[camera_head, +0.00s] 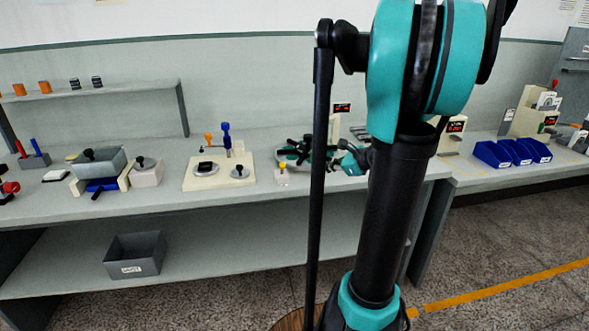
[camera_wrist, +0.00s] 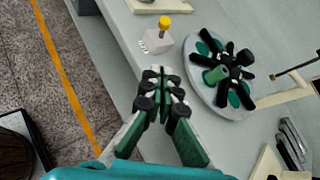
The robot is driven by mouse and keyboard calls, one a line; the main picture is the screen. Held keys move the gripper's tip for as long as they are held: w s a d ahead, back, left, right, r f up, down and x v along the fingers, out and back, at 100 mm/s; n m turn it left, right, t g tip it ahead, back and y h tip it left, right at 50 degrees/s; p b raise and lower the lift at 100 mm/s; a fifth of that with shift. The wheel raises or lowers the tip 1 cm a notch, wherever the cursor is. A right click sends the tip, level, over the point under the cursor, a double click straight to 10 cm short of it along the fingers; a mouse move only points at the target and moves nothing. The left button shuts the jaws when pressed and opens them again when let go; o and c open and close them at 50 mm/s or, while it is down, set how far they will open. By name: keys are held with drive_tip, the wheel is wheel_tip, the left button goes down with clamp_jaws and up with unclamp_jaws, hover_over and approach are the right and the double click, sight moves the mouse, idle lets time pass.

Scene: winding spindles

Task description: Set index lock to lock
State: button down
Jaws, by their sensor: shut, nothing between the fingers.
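A small white box with a yellow knob on top (camera_wrist: 156,39), which may be the index lock, stands near the bench edge. It also shows in the head view (camera_head: 282,180); its front label is too small to read. To its right in the wrist view is a round grey plate (camera_wrist: 238,107) bearing a black spoked hub (camera_wrist: 238,66) and green discs. My gripper (camera_wrist: 163,78) is shut and empty, apart from the box and left of the plate in the wrist view. In the head view my gripper is beside the plate, partly hidden by my arm.
A beige board (camera_head: 246,178) with a blue-topped post (camera_head: 226,135) stands left of the box in the head view. A beige stand with a red display (camera_head: 342,109) rises behind the plate. Blue bins (camera_head: 514,153) sit on the right bench.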

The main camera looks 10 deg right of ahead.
sight(282, 166)
drive_tip(key=x, duration=1)
drive_tip(key=shift+w+a, duration=0.15)
drive_tip(key=shift+a, duration=0.05)
drive_tip(key=shift+w+a+r, duration=0.3)
drive_tip(key=shift+w+a, duration=0.3)
drive_tip(key=shift+a, duration=0.3)
drive_tip(key=shift+w+a+r, duration=0.15)
drive_tip(key=shift+w+a, duration=0.2)
drive_tip(key=shift+a, duration=0.1)
drive_tip(key=shift+w+r+m+g, duration=0.3)
drive_tip(key=shift+w+g, duration=0.1)
drive_tip(key=shift+g, duration=0.2)
drive_tip(key=shift+w+r+g, duration=0.25)
drive_tip(key=shift+w+g, duration=0.15)
drive_tip(key=shift+g, duration=0.2)
drive_tip(key=w+g, duration=0.1)
drive_tip(key=w+m+g, duration=0.1)
drive_tip(key=g, duration=0.1)
drive_tip(key=shift+w+r+m+h, duration=0.15)
drive_tip(key=shift+r+m+h, duration=0.15)
drive_tip(key=shift+r+h, duration=0.1)
